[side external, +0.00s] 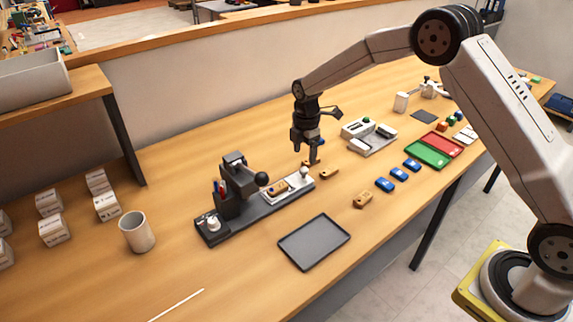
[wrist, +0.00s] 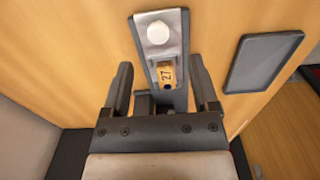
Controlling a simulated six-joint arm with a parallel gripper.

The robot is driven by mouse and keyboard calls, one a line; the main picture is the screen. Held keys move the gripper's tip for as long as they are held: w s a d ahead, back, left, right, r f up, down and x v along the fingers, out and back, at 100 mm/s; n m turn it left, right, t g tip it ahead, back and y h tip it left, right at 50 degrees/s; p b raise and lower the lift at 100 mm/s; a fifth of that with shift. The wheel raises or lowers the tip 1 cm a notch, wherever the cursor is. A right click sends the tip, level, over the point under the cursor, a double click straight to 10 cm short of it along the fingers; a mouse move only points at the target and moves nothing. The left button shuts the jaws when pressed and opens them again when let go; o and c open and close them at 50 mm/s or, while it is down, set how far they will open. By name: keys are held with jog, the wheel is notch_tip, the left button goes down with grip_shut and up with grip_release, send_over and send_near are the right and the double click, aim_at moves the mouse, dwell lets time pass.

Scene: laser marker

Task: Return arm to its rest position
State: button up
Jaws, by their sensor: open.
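My gripper (side external: 309,156) points down over the table, just behind the right end of the laser marker (side external: 238,190). In the wrist view my gripper's fingers (wrist: 161,68) are spread apart, with nothing seen held between them. A wooden tag (wrist: 166,74) marked 27 lies in the marker's light bed, beside a white round knob (wrist: 158,33). The same tag shows in the side view (side external: 279,188). My arm reaches in from the right, with its elbow raised high.
A dark empty tray (side external: 314,242) lies in front of the marker. Small wooden tags (side external: 329,173) and blue blocks (side external: 398,173) lie to the right, near green and red trays (side external: 428,152). A cup (side external: 137,232) and white boxes (side external: 54,230) stand left. A wall runs behind the table.

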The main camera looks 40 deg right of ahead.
jog(key=s+r+m+t, duration=0.1)
jog(key=s+r+m, duration=0.1)
jog(key=s+m, duration=0.7)
jog(key=s+r+m+t, duration=0.1)
jog(key=s+r+m, duration=0.2)
jog(key=s+m, duration=0.5)
jog(key=s+a, duration=0.1)
jog(key=s, duration=0.8)
jog(key=shift+r+m+t, duration=0.3)
jog(key=shift+m, duration=0.1)
